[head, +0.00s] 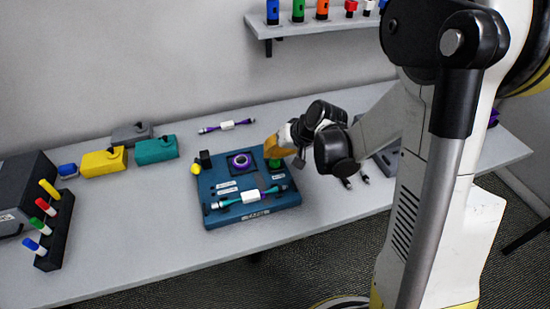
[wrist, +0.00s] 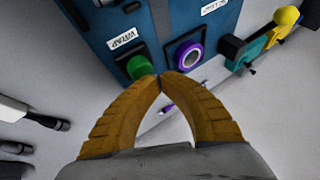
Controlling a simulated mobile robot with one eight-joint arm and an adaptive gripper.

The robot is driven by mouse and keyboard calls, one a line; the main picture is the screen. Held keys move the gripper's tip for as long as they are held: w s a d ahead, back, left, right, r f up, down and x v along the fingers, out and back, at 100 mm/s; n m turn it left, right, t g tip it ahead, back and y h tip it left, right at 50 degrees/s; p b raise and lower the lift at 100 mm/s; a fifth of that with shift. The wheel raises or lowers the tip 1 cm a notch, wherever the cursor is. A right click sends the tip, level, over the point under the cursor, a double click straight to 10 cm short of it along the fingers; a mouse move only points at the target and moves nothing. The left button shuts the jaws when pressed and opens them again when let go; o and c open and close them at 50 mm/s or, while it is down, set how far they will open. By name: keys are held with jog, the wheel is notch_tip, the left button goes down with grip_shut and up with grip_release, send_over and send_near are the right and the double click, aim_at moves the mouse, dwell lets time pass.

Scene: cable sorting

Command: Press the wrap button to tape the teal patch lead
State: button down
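The taping machine is a blue box (head: 224,176) on the table, with a purple ring (head: 240,161) in its top. The teal patch lead with a white middle sleeve (head: 250,197) lies across the front of the box. The green wrap button (wrist: 140,67) sits beside the printed WRAP label (wrist: 123,40) in the wrist view.
A purple-ended lead (head: 227,125) lies behind the box. Yellow (head: 103,162), teal (head: 156,150) and grey (head: 132,133) blocks stand to the left. A black rack with coloured pegs (head: 55,228) is further left. A shelf (head: 310,28) is above.

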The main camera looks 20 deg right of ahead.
aim_at(271, 159)
jog(key=shift+r, duration=0.5)
jog(key=shift+r, duration=0.1)
notch_tip(271, 159, up, 6)
jog(key=p, duration=0.5)
dwell(0.5)
jog(key=s+r+h+b, duration=0.2)
jog(key=s+r, duration=0.2)
jog(key=s, duration=0.6)
jog(key=s+r+n+t+h+b, duration=0.1)
jog(key=s+r, duration=0.3)
jog(key=s, duration=0.6)
jog(key=shift+s+d+n+h+b, duration=0.35)
jog(key=shift+d+h+b, duration=0.1)
jog(key=shift+h+b, duration=0.25)
